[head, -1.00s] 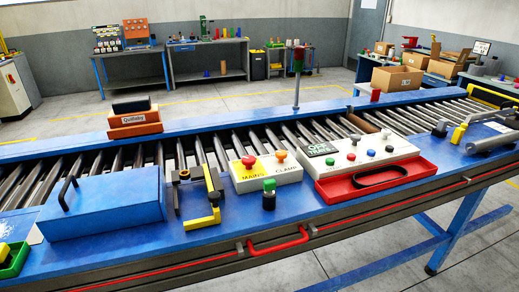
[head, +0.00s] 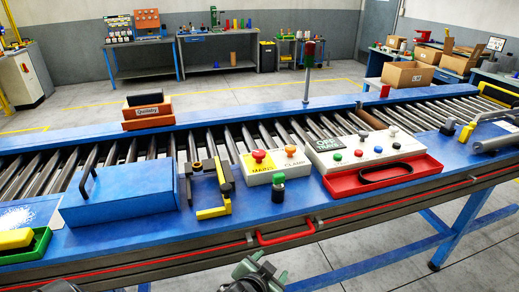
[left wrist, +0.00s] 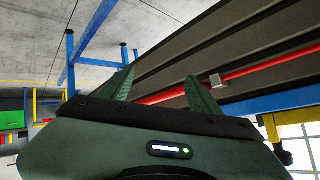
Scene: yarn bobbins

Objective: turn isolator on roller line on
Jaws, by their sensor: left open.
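A white switch box (head: 283,178) stands on the blue roller line (head: 300,207) in the head view. Which way the red knob is set cannot be told. My left gripper (head: 258,268) is at the bottom edge of the head view, below and in front of the line, away from the box. In the left wrist view its two green fingers (left wrist: 162,92) are apart with nothing between them. My right gripper is not in view.
A green-topped post (head: 278,187) stands in front of the box. A yellow-black clamp (head: 213,212) and a blue lidded box (head: 118,199) are to its left. A control panel (head: 330,157) and red tray (head: 425,168) are to its right. A red handle (head: 285,238) juts from the front rail.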

